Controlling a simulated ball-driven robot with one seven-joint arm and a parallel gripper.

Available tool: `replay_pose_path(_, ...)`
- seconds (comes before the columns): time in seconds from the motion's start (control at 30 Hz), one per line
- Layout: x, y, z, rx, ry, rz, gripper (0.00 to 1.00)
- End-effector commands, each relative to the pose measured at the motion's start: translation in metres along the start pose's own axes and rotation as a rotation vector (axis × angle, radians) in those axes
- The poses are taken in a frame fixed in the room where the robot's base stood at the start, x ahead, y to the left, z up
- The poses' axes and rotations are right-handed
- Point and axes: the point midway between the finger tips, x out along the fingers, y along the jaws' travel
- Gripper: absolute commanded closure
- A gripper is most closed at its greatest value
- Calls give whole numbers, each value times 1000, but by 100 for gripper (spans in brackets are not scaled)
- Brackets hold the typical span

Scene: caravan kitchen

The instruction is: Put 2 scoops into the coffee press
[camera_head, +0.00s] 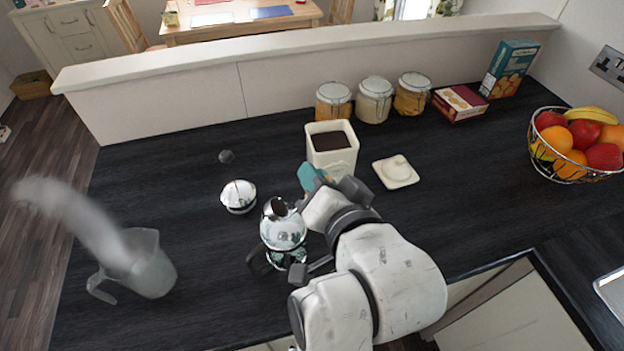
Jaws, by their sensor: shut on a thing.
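The coffee press (283,234) is shiny and stands on the dark worktop, its dark handle to the lower left. A small scoop (276,206) with brown contents sits at the top of the press; I cannot tell whether it touches the rim. My gripper (305,203) is just right of the press, shut on the scoop, its fingertips partly hidden by my arm. A square cream canister (319,164) of dark ground coffee stands behind my gripper, open. The shiny press lid (238,194) lies left of the press, a dark knob (226,156) beyond it.
A steaming clear jug (150,268) stands at the left. The canister's lid (397,173) lies right of the canister. Several jars (374,100) and boxes (460,102) line the back ledge. A fruit basket (567,170) is at the right. The worktop between is clear.

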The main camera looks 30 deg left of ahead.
Motion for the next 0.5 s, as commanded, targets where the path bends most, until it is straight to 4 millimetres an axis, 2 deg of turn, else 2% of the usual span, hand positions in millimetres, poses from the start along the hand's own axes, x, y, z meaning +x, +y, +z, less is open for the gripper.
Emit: replay_pose_path(0.5,3,23,8,186,6,-78,100)
